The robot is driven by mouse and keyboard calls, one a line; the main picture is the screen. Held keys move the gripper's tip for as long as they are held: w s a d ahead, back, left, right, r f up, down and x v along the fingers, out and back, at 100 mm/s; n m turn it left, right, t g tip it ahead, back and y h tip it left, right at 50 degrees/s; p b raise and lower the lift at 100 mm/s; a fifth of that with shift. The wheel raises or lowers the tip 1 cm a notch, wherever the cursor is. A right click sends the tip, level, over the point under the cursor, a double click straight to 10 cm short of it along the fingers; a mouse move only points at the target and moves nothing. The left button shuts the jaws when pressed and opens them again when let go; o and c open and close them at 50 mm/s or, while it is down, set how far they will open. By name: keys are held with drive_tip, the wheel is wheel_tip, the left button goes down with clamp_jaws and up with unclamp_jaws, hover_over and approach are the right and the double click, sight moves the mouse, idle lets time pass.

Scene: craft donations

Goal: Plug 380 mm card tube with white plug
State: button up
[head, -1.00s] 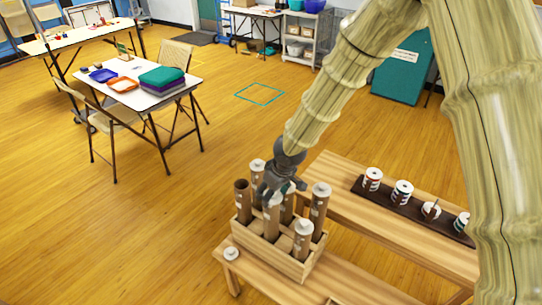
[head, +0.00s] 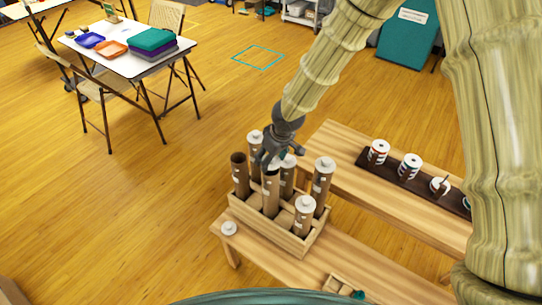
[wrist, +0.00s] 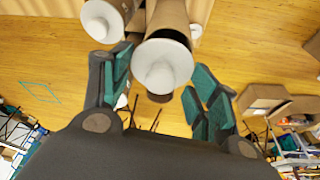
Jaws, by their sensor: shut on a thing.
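Brown card tubes stand upright in a wooden crate (head: 262,230) on the bench. The front middle tube (head: 270,197) has a dark top just under my gripper (head: 268,163). The back-left tube (head: 240,178) looks open. Other tubes carry white plugs, such as the right one (head: 322,190) and the front-right one (head: 304,218). In the wrist view a white plug (wrist: 162,66) sits between my fingers, in line with a brown tube (wrist: 172,14) behind it. My gripper is shut on this plug. Whether plug and tube touch is hidden. A loose white plug (head: 229,229) lies on the bench.
Another plugged tube's white plug (wrist: 102,20) is close to my left finger in the wrist view. A dark tray (head: 395,172) with several white tins stands on the rear bench (head: 400,210). A small wooden box (head: 340,283) sits at the front. Open floor lies left.

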drive_tip(key=shift+w+f, duration=0.15)
drive_tip(key=shift+f, duration=0.5)
drive_tip(key=shift+f+b, duration=0.1)
drive_tip(key=shift+b, duration=0.35)
drive_tip(key=shift+s, duration=0.55)
drive_tip(key=shift+w+f, duration=0.15)
drive_tip(key=shift+w, duration=0.2)
drive_tip(key=shift+s, duration=0.25)
drive_tip(key=shift+w, duration=0.1)
drive_tip(key=shift+r+p, duration=1.5)
drive_tip(key=shift+r, duration=0.2)
idle(1.5)
